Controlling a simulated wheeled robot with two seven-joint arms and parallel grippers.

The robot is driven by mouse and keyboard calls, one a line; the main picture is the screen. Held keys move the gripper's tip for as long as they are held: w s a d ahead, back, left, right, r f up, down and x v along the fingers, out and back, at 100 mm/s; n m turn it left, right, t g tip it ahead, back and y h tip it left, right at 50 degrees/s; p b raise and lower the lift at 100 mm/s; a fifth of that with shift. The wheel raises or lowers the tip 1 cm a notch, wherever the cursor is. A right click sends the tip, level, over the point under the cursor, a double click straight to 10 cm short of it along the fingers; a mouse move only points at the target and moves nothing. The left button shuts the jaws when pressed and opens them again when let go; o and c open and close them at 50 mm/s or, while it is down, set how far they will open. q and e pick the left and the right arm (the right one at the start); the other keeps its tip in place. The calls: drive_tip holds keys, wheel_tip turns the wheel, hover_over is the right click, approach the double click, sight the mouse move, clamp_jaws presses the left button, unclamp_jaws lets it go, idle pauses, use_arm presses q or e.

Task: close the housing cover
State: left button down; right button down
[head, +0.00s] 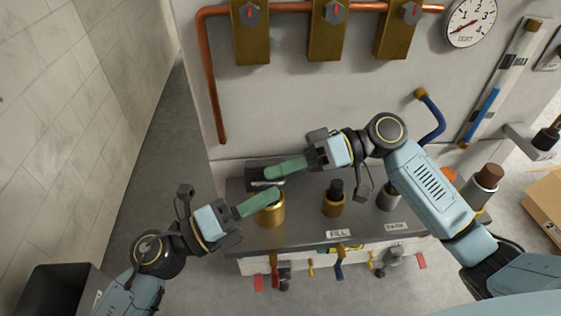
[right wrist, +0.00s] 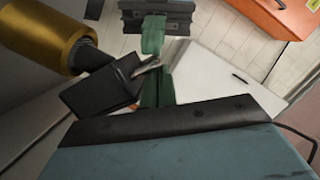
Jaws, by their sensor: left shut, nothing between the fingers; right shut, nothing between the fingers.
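A brass cylinder (head: 271,216), which looks like the housing, stands upright on the grey bench. A dark flat piece (head: 258,173) behind its top looks like the cover, standing open; in the right wrist view the dark piece (right wrist: 98,92) lies beside the brass cylinder (right wrist: 48,38). My right gripper (head: 268,173), with green fingers, is shut and empty, its tips at the dark piece; I cannot tell whether they touch. My left gripper (head: 277,195) is shut and empty, its tips over the brass cylinder's top and hiding part of it. Its green fingers also show in the right wrist view (right wrist: 152,36).
Small coloured valves (head: 339,267) hang along the front edge. A copper pipe (head: 211,90) and brass valve blocks (head: 326,35) are on the back panel. A cardboard box (head: 545,205) is at right.

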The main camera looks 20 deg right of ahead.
use_arm(q)
drive_tip(key=c, duration=2.2)
unclamp_jaws()
drive_tip(key=shift+w+r, duration=0.15)
drive_tip(key=shift+r, duration=0.05)
use_arm(e)
drive_tip(key=shift+s+a+f, duration=0.1)
drive_tip(key=shift+s, duration=0.05)
